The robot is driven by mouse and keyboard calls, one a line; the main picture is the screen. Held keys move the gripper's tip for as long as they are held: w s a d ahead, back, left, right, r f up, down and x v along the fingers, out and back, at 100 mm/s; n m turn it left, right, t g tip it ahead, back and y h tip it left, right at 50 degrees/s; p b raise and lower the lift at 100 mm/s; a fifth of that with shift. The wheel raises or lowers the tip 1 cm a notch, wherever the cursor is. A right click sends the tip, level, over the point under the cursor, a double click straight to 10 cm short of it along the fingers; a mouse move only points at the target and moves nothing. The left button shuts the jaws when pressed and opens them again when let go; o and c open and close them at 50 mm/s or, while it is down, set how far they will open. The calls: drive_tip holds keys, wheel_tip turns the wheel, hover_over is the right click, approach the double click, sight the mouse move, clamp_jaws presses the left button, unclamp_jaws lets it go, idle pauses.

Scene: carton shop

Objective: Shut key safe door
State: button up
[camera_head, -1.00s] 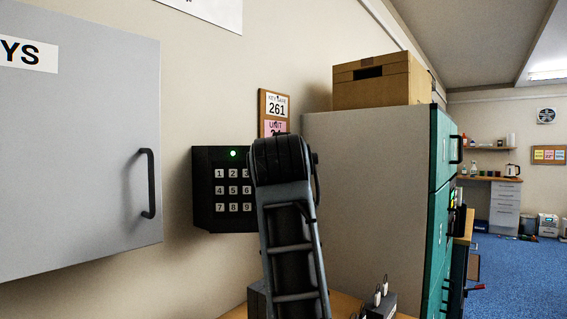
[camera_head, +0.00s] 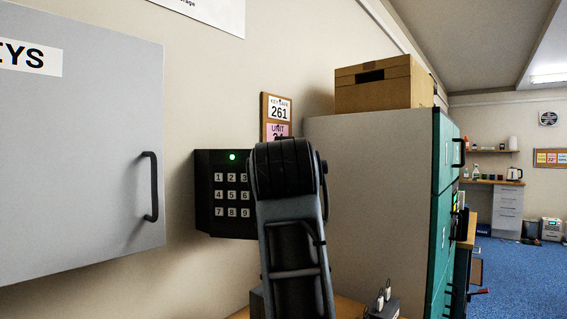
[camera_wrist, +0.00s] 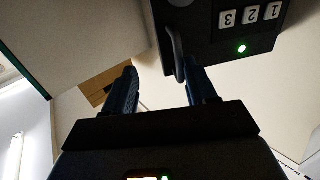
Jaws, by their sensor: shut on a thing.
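The key safe is a black wall box (camera_head: 208,220) with white number keys and a lit green light. My arm covers its right part in the head view. In the wrist view the black box (camera_wrist: 205,50) is upside down at the top, its green light lit. A grey curved handle (camera_wrist: 176,50) stands in front of it and runs down beside the right-hand finger. My gripper (camera_wrist: 165,88) is shut on this handle, though the far contact is hard to see. In the head view my arm hides the gripper and the handle. The door's opening angle cannot be told.
A grey wall cabinet (camera_head: 80,150) marked KEYS, with a black handle, hangs at left. A small notice board (camera_head: 277,107) is above the key safe. A tall grey and green cabinet (camera_head: 370,190) bearing a carton (camera_head: 380,85) stands at right. Blue floor (camera_head: 520,270) is open beyond.

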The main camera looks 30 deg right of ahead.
drive_tip(key=shift+o, duration=0.3)
drive_tip(key=shift+s+d+h, duration=0.3)
drive_tip(key=shift+s+d, duration=0.05)
drive_tip(key=shift+s, duration=0.4)
drive_tip(key=shift+s+a+r, duration=0.1)
drive_tip(key=shift+s, duration=0.55)
drive_tip(key=shift+c, duration=0.3)
drive_tip(key=shift+p+v, duration=0.4)
drive_tip(key=shift+v, duration=1.55)
drive_tip(key=shift+c, duration=0.2)
